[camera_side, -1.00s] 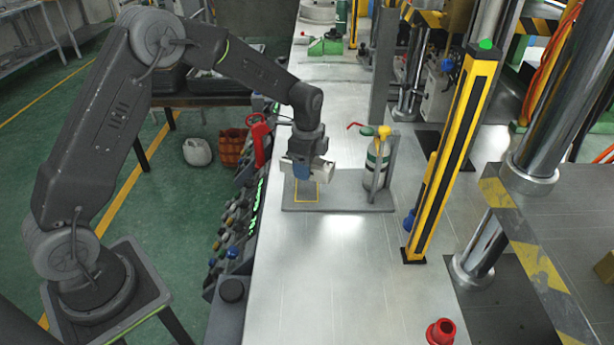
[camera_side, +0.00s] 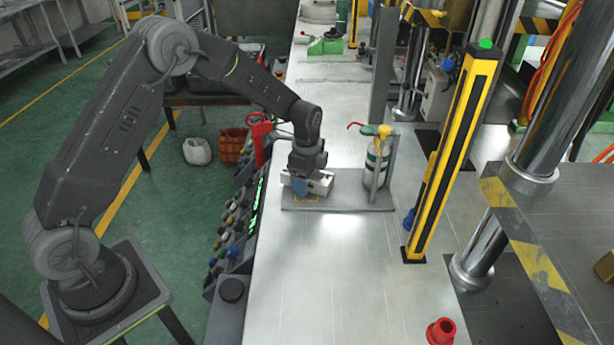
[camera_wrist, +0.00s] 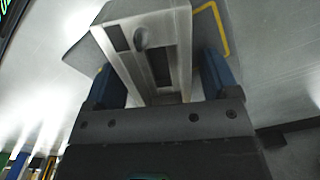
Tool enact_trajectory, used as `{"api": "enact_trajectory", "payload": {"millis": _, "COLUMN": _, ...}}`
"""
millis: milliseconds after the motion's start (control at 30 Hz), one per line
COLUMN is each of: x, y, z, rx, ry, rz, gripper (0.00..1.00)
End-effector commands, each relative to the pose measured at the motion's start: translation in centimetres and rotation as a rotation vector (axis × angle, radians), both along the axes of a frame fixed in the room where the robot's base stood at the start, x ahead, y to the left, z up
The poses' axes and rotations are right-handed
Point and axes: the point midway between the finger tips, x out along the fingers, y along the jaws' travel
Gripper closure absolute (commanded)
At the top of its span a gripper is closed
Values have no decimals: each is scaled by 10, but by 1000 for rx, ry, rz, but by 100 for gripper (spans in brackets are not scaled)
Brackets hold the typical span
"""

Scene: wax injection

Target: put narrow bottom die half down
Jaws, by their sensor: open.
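The narrow bottom die half (camera_side: 321,183) is a pale grey metal block. It sits low on the grey base plate (camera_side: 340,203), over the yellow-outlined area, partly hidden by my gripper. In the wrist view the die half (camera_wrist: 145,35) has dark recesses and a round hollow on its face, and lies between my blue fingers. My gripper (camera_side: 303,184) is open around it, pointing down. It also shows in the wrist view (camera_wrist: 162,82). Part of the yellow outline (camera_wrist: 226,35) shows beside the block there. The exact contact under the block is hidden.
A spray bottle (camera_side: 375,165) with a yellow top and red nozzle stands at the plate's right end, beside an upright post. A yellow-black column (camera_side: 448,155) stands further right. The metal table between is clear.

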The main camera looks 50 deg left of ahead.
Motion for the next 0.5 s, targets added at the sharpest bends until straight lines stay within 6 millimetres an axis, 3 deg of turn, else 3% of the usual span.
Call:
{"api": "enact_trajectory", "payload": {"millis": 267, "x": 0, "y": 0, "z": 4, "rx": 0, "ry": -1, "rz": 0, "gripper": 19}}
{"api": "enact_trajectory", "payload": {"millis": 500, "x": 1, "y": 0, "z": 41, "rx": 0, "ry": -6, "rz": 0, "gripper": 19}}
